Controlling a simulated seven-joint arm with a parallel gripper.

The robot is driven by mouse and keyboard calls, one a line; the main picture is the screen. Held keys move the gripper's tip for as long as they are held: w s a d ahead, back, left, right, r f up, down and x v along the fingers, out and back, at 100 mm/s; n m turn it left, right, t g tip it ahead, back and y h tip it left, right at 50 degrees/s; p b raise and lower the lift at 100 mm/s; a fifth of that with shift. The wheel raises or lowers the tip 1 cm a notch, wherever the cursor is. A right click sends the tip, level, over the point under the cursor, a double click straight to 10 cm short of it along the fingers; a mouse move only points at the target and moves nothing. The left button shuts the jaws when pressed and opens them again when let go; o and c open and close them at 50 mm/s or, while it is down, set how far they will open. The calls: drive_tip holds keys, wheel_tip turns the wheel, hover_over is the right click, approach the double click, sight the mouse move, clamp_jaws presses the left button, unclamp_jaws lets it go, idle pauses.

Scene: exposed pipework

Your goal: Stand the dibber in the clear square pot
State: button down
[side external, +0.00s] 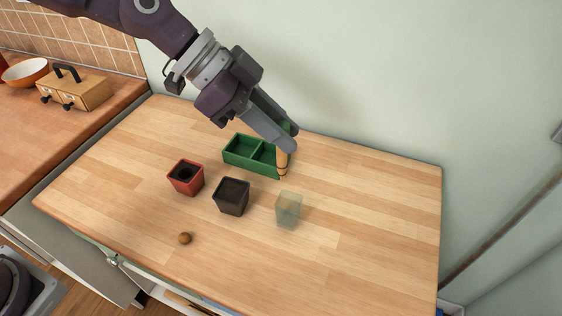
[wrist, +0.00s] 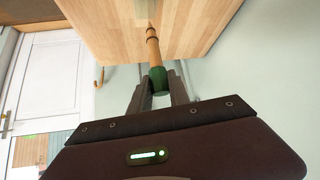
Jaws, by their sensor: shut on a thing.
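The dibber (side external: 282,162) has a wooden shaft and a green grip. My gripper (side external: 291,130) is shut on its green end and holds it tip down beside the right end of the green tray. In the wrist view the dibber (wrist: 153,50) points away from my gripper (wrist: 158,80), with the green part between the fingers. The clear square pot (side external: 288,209) stands on the table, nearer the camera than the dibber. It looks empty. I cannot tell how high the tip is above the table.
A green two-part tray (side external: 236,158) lies behind the pots. A dark square pot (side external: 231,197) stands left of the clear pot, and a red pot (side external: 186,178) farther left. A small brown ball (side external: 185,238) lies near the front edge. The table's right side (side external: 380,220) is clear.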

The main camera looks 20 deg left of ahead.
sight(281, 153)
drive_tip(key=shift+f, duration=1.9)
drive_tip(key=shift+f, duration=0.1)
drive_tip(key=shift+f, duration=0.5)
drive_tip(key=c, duration=1.2)
unclamp_jaws()
drive_tip(key=shift+c, duration=0.2)
drive_tip(key=shift+r, duration=0.3)
drive_tip(key=v, duration=1.2)
drive_tip(key=shift+r, duration=0.4)
